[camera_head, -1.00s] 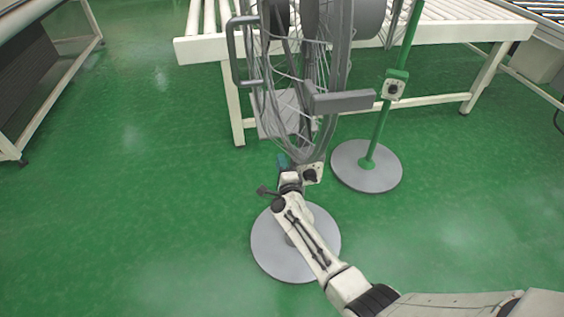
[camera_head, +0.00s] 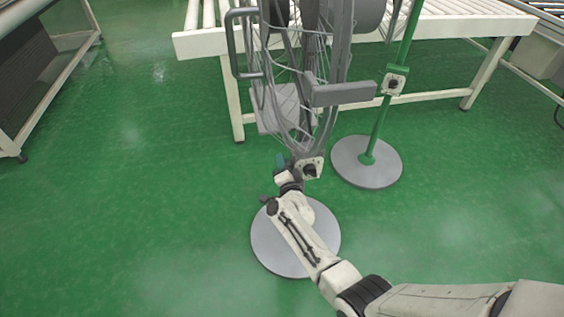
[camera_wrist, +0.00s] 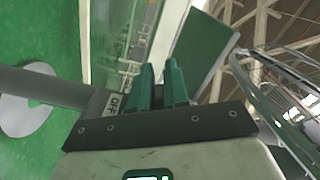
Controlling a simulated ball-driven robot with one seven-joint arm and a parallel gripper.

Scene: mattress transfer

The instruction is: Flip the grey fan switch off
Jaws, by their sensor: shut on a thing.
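The grey fan (camera_head: 345,94) stands in front of me in the head view, with a wire cage and a round grey base (camera_head: 266,240). Its grey fan switch (camera_head: 311,167) is a pale box with a dark knob, below the cage. My gripper (camera_head: 281,160) is at the left side of this box. In the wrist view, my gripper's two green fingers (camera_wrist: 160,85) are close together, and a box face with an "OFF" label (camera_wrist: 113,103) shows just left of them. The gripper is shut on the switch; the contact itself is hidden.
A second fan with a green pole (camera_head: 408,45) stands to the right, with its own switch box (camera_head: 394,80) and round base (camera_head: 366,162). A white roller conveyor (camera_head: 455,28) is behind both fans. The green floor at left is clear up to a wheeled rack (camera_head: 45,100).

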